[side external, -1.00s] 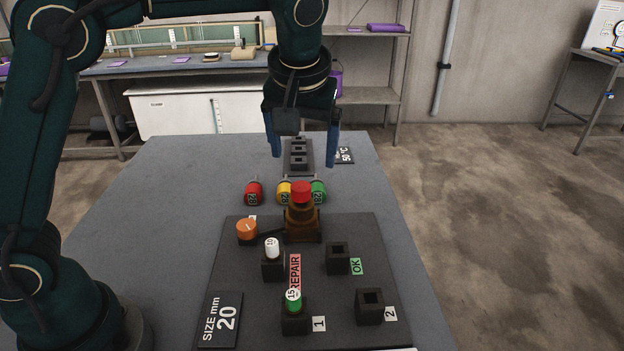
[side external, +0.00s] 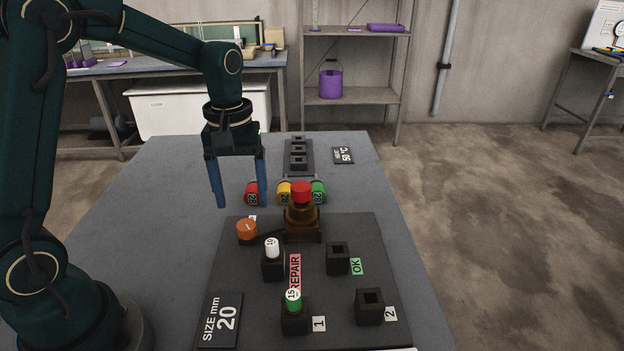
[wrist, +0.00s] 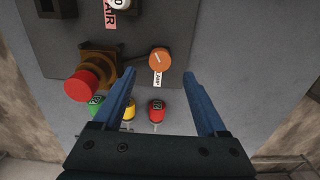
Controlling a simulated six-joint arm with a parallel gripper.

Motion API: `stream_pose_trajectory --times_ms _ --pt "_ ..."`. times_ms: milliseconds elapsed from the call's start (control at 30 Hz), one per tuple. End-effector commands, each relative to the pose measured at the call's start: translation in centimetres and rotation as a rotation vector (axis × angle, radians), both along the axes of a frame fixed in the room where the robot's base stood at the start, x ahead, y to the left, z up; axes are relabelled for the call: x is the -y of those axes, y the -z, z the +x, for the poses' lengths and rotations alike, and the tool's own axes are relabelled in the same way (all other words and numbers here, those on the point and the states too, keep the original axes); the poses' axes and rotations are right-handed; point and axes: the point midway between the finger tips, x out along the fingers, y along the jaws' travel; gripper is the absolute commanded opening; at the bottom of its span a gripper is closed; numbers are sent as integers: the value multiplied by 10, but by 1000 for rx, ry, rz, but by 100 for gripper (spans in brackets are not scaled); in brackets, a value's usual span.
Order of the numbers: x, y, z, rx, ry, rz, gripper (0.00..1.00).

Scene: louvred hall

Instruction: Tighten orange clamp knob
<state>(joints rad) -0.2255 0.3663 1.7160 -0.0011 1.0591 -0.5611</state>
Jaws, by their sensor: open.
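The orange clamp knob (side external: 247,231) sits at the back left corner of the dark board, beside the brown clamp body (side external: 302,222) with a red cylinder (side external: 301,191) upright in its top. In the wrist view the orange knob (wrist: 159,60) has a pale line across its top and lies ahead of the fingertips, near the middle of the gap. My gripper (side external: 241,205) is open and empty, pointing down above the table behind the knob. It also shows in the wrist view (wrist: 157,75). A partly readable white label lies beside the knob.
Red (side external: 252,193), yellow (side external: 284,193) and green (side external: 318,191) cylinders lie behind the board. A dark socketed block (side external: 299,155) stands farther back. The table's left side is clear.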

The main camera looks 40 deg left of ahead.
Motion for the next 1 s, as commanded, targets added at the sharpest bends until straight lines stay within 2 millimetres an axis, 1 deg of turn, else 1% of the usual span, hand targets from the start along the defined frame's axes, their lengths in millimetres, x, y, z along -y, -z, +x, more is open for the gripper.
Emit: stream_pose_trajectory --times_ms 100,433,633,900,1000 --pt "0 17 -1 -6 1 -1 75" --pt "1 61 -1 -6 1 -1 75" --pt "0 62 0 -1 1 1 75" --pt "0 75 -1 -3 1 0 75" --pt "0 77 0 -1 1 1 75"
